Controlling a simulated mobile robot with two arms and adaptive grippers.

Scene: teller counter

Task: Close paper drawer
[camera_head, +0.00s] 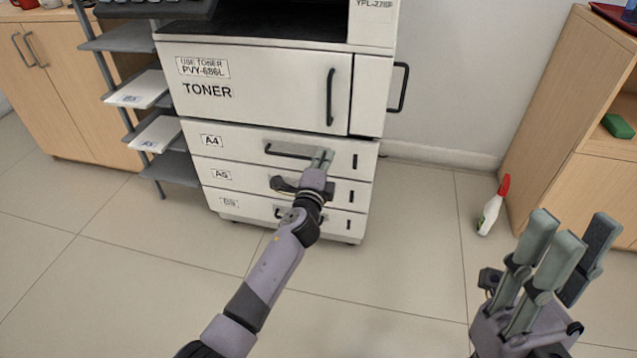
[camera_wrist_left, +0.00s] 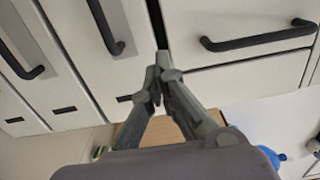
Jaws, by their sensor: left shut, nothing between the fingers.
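The white printer cabinet has a stack of drawers labelled A4, A5 and B5 under a toner door (camera_head: 262,92). The A4 drawer (camera_head: 240,139) has a dark bar handle. The A5 drawer (camera_head: 240,177) and B5 drawer (camera_head: 250,207) lie below it. All three fronts look roughly flush; I cannot tell small gaps. My right gripper (camera_head: 568,235) is open and empty at lower right.
Side shelves with paper (camera_head: 138,90) stand left of the printer. The tiled floor before the printer is clear.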

